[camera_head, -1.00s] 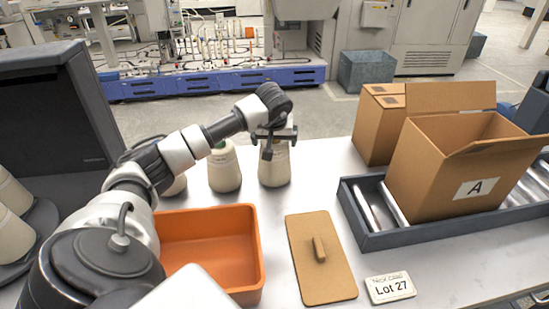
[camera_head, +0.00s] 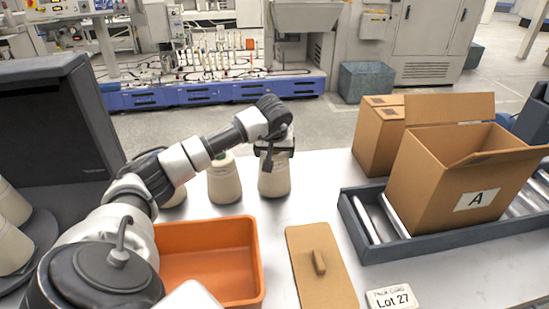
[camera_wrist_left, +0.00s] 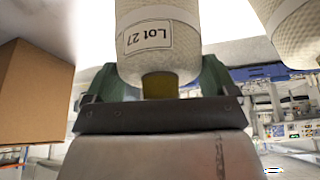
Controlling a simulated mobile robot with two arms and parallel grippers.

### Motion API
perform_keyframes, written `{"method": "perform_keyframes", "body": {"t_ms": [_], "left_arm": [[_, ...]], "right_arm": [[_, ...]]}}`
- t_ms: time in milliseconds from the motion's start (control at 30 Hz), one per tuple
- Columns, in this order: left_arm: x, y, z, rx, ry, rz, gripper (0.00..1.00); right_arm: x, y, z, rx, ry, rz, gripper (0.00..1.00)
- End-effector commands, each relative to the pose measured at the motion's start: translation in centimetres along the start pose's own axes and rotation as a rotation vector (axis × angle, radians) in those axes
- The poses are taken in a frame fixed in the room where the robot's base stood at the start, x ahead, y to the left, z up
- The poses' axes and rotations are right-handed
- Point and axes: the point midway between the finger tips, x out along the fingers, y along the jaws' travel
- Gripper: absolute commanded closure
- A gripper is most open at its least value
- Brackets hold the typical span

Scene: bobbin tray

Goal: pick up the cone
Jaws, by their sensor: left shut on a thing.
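My left gripper (camera_head: 273,147) is shut on the rightmost cream yarn cone (camera_head: 274,179) at the back of the white table. The cone is upright and its base appears to be at the table top. In the left wrist view the gripper's fingers (camera_wrist_left: 157,84) sit on both sides of the cone's narrow end, and the cone (camera_wrist_left: 158,62) carries a "Lot 27" label. Another cone (camera_head: 225,182) stands just left of it, and a third (camera_head: 175,196) is mostly hidden behind my left arm. My right gripper is not in view.
An orange bin (camera_head: 254,240) stands in front of the cones. A brown lid with a handle (camera_head: 335,284) and a "Lot 27" card (camera_head: 392,299) lie right of it. An open carton marked A (camera_head: 425,185) sits on a roller conveyor (camera_head: 385,248). Table between cones and conveyor is clear.

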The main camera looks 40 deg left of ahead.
Motion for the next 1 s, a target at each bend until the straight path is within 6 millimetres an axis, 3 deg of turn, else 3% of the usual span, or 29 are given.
{"method": "perform_keyframes", "body": {"t_ms": [167, 300, 700, 1000], "left_arm": [[-1.6, 0.0, -0.8, -0.002, 0.007, 0.001, 0.65], [-4.0, 0.3, -1.7, 0.000, 0.008, 0.005, 0.65], [-11.0, 6.7, 1.8, 0.002, 0.005, 0.006, 0.65], [-13.1, 8.5, 2.8, 0.000, 0.003, 0.002, 0.65]], "right_arm": [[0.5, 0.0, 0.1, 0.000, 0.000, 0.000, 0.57], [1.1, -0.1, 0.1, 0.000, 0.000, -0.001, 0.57], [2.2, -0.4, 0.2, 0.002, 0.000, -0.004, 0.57], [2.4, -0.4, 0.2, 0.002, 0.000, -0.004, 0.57]]}}
